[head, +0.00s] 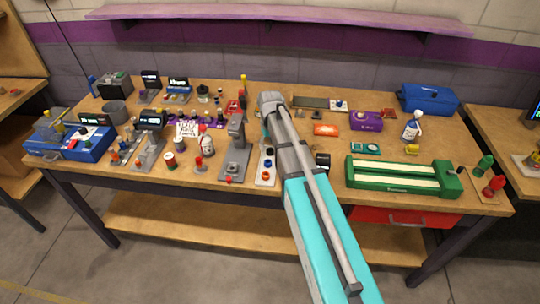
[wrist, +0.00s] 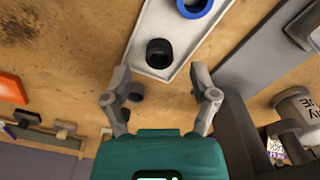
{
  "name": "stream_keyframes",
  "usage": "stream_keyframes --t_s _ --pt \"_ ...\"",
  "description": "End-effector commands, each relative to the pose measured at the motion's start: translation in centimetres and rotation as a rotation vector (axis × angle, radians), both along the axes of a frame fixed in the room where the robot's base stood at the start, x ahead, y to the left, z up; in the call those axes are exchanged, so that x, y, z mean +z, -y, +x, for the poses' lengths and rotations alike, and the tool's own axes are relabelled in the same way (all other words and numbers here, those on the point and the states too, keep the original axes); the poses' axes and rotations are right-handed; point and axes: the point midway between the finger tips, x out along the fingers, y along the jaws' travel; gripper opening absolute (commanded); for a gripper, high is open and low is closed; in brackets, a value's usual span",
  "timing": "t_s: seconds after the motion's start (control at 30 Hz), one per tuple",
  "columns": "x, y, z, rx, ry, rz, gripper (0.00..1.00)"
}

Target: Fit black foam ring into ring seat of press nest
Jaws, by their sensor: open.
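A black ring (wrist: 159,53), likely the foam ring, sits on a narrow white tray (wrist: 146,66) in the wrist view, with its opening facing up. A blue ring (wrist: 193,6) lies farther along the same tray. My gripper (wrist: 161,84) is open, with its fingers apart, near the tray's end. Nothing is held. In the head view, my arm covers the gripper tips and the tray's far part. A grey press (head: 236,150) stands left of the tray (head: 261,178). I cannot make out the ring seat of its nest.
In the head view, a green fixture (head: 405,184) lies right of my arm and several bottles and devices crowd the left. Bare wood shows around the orange box (head: 326,129).

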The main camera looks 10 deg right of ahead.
Motion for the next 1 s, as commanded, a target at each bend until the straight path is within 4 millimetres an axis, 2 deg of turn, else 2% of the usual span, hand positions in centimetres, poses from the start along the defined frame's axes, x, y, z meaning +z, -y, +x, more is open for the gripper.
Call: stream_keyframes --t_s 0.03,0.33,1.0 --pt "-0.8 0.0 -0.1 0.0 0.0 0.0 0.76" --pt "-2.6 0.0 -0.1 0.0 0.0 0.0 0.76" --pt "-2.7 0.0 -0.1 0.0 0.0 0.0 0.76"
